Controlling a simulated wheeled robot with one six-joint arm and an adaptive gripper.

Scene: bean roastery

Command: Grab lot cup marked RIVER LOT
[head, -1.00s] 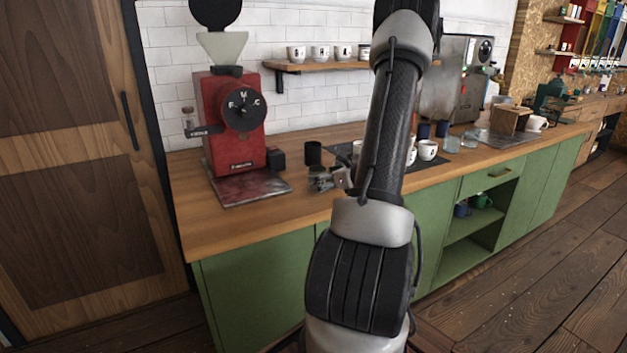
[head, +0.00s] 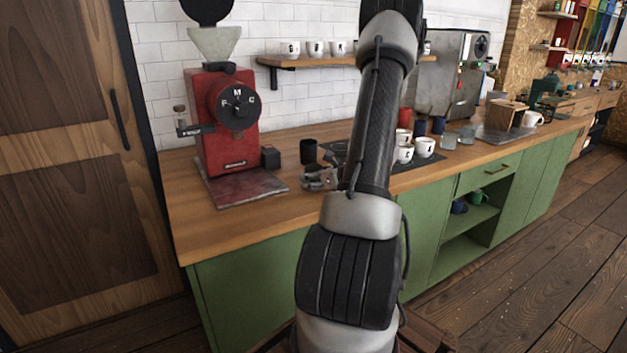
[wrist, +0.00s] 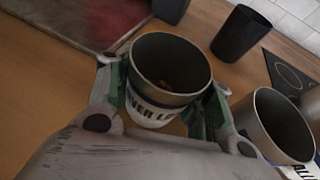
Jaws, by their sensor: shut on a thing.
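The lot cup marked RIVER LOT (wrist: 155,112) is a metal-grey cup with a white band in the wrist view. Only part of its lettering, "VER L", shows. My gripper (wrist: 160,100) has its green-padded fingers on both sides of this cup and is shut on it. The cup is upright on or just above the wooden counter; I cannot tell which. Something brown lies inside it. In the head view my gripper (head: 318,180) shows small beside my arm, and the cup is hard to make out there.
A second metal cup with a white label (wrist: 285,125) stands close on the right. A black cup (wrist: 240,33) is behind. The red grinder (head: 225,125) stands left on the counter (head: 215,228). White cups (head: 424,147) stand right of my arm.

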